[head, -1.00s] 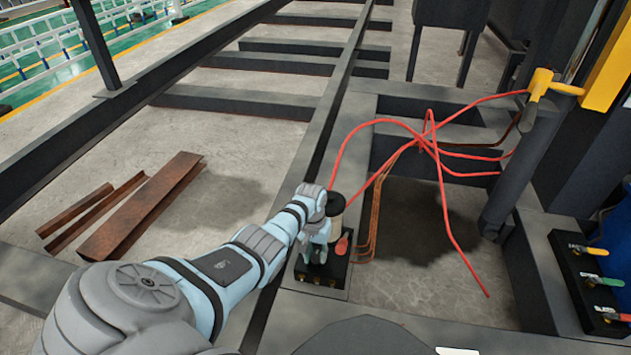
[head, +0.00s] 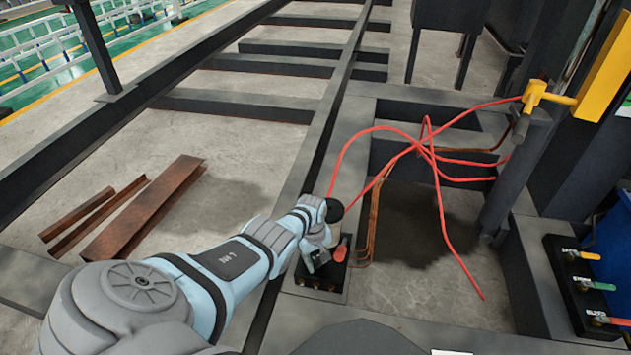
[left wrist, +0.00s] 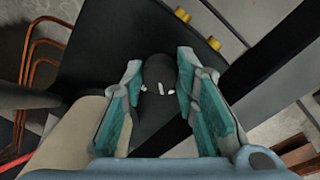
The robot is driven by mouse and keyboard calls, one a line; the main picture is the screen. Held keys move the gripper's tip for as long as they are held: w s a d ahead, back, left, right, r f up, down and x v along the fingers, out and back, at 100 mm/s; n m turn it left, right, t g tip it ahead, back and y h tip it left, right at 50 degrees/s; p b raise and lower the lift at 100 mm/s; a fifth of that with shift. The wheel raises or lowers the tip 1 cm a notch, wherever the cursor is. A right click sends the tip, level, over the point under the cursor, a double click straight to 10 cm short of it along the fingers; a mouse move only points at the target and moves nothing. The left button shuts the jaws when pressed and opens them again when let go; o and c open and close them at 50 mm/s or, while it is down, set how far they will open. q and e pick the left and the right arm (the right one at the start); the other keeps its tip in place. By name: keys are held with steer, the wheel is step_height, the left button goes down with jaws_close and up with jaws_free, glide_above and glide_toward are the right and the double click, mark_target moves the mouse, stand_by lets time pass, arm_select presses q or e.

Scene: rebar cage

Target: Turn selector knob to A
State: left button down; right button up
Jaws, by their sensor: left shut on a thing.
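The selector knob (left wrist: 160,76) is a dark rounded knob with small white marks, between the teal-padded fingers of my left gripper (left wrist: 159,88) in the left wrist view. The fingers are shut on it from both sides. In the head view my left gripper (head: 318,258) is down at a small black control box (head: 322,284) on the frame beam, and the hand hides the knob. I cannot read the knob's position or any letter A. My right gripper is not in view.
A red part (head: 341,252) and a dark-capped post (head: 334,210) stand close beside the left hand. Red hoses (head: 436,180) loop over the frame to the right. A block with coloured levers (head: 580,283) is at far right. Rusty steel channels (head: 143,215) lie left.

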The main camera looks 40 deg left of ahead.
arm_select(q)
steer(key=shift+n, duration=0.5)
steer(key=c, duration=1.3)
jaws_free()
